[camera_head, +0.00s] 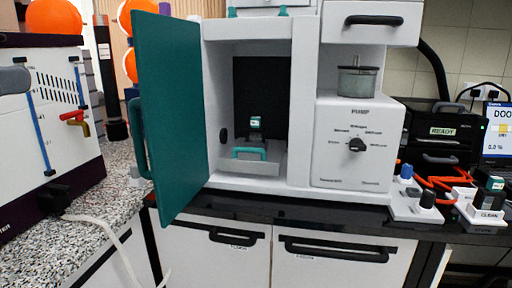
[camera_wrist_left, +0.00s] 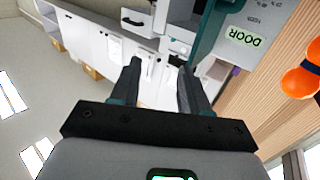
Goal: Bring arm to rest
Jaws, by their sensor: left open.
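My left gripper (camera_wrist_left: 158,80) shows in the left wrist view. Its two dark fingers are apart with nothing between them. The white shaker cabinet (camera_head: 216,65) stands in the middle of the head view, with its teal door (camera_head: 165,110) swung open to the left. A small dark holder with a teal-and-white top (camera_head: 255,124) stands inside the open chamber. I cannot make out the left gripper's fingers in the head view. My right gripper is in neither view.
A control panel with a knob (camera_head: 357,145) and a glass vessel (camera_head: 357,80) are right of the chamber. A white machine with a red valve (camera_head: 75,117) stands left on the speckled counter (camera_head: 118,186). Orange spheres (camera_wrist_left: 300,80) are at the wrist view's right.

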